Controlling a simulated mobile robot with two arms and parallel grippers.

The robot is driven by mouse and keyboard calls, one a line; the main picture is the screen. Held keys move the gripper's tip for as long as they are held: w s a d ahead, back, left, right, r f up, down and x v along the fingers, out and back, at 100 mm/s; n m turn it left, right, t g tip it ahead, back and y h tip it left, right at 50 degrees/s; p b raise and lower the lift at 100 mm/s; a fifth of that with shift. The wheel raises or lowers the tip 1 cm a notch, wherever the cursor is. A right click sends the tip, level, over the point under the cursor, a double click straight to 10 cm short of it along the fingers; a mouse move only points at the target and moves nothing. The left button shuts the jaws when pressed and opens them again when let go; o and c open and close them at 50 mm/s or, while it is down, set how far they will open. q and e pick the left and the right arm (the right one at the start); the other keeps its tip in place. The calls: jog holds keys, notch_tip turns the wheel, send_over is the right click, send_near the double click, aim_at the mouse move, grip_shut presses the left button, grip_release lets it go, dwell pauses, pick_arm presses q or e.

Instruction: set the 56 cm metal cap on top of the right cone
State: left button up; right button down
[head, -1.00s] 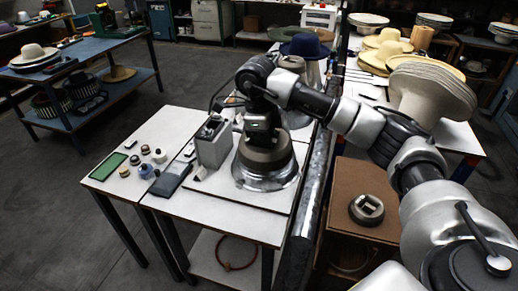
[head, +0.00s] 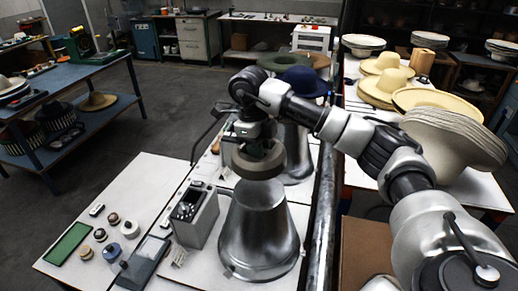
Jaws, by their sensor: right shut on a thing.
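My right gripper (head: 257,143) is shut on a thick round grey-brown metal cap (head: 259,160). It holds the cap level over the narrow top of the near metal cone (head: 258,230). The cap's underside is at or just above the cone's top; I cannot tell whether they touch. The near cone stands upright on a white table and flares to a wide base. A second metal cone (head: 297,162) stands behind it, partly hidden by my right arm. My left gripper is not in view.
A grey control box (head: 196,214) stands close left of the near cone. Small knobs and a green pad (head: 68,244) lie further left. A dark rail (head: 322,215) runs along the right. Stacked pale hats (head: 455,138) stand beyond my right arm. A blue hat (head: 304,80) is behind.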

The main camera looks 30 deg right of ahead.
jog(key=shift+s+a, duration=0.15)
jog(key=shift+s, duration=0.05)
jog(key=shift+s+a+f+b, duration=0.1)
jog(key=shift+f+b, duration=0.35)
jog(key=shift+b, duration=0.05)
jog(key=shift+f+b, duration=0.95)
jog(key=shift+f, duration=0.55)
jog(key=shift+f+b, duration=1.7)
jog(key=shift+f, duration=0.8)
jog(key=c, duration=1)
grip_release()
jog(key=shift+o, duration=0.2)
jog(key=shift+f, duration=0.1)
jog(key=shift+f, duration=0.15)
